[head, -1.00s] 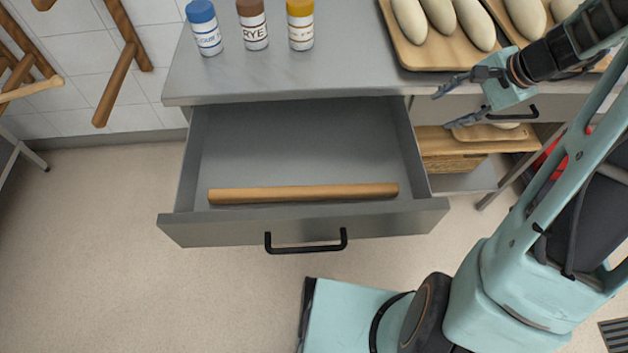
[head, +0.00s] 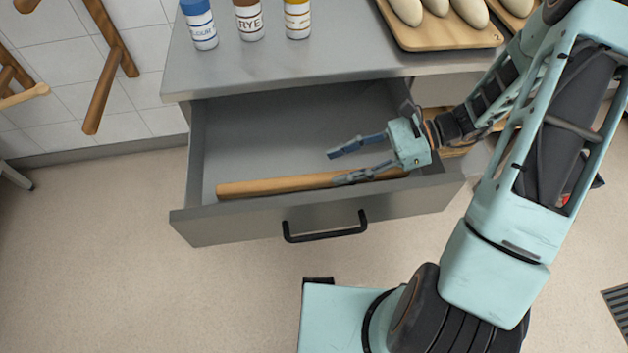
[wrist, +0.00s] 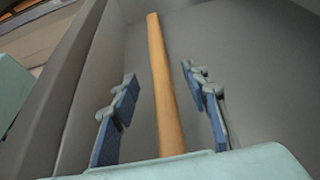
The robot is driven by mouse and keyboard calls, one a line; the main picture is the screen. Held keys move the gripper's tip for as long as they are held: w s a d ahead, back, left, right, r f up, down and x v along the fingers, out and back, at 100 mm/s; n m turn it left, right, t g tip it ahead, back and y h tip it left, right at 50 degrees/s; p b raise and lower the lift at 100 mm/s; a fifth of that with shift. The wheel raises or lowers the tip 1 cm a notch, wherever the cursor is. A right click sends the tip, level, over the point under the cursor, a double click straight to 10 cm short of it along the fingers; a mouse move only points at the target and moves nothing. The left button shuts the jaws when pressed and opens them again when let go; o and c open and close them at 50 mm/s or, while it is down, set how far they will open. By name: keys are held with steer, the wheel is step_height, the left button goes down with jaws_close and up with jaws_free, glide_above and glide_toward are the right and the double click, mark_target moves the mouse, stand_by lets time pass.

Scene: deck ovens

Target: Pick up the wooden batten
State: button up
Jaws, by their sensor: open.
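The wooden batten (head: 270,185) is a long round light-brown rod. It lies inside the open drawer (head: 225,230), along the front wall. My gripper (head: 338,166) is open over the right part of the batten in the head view, with its fingers pointing left. One finger covers a piece of the batten there. In the wrist view the batten (wrist: 162,75) runs away between the two open fingers of my gripper (wrist: 160,105), with a gap on each side. Its near end is hidden behind the gripper's body.
The drawer front carries a black handle (head: 325,228). The steel worktop (head: 330,60) overhangs the back of the drawer. Three jars, including the rye jar (head: 249,22), and a board of loaves (head: 440,38) stand on it. The rest of the drawer is empty.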

mark_target(301, 179)
steer(key=x, duration=0.3)
steer(key=shift+a+f, duration=0.1)
steer(key=shift+a, duration=0.05)
steer(key=shift+r+b+x, duration=0.2)
steer(key=shift+b+x, duration=0.5)
steer(key=shift+x, duration=2)
steer(key=shift+s, duration=0.2)
steer(key=shift+c, duration=0.6)
jaws_close()
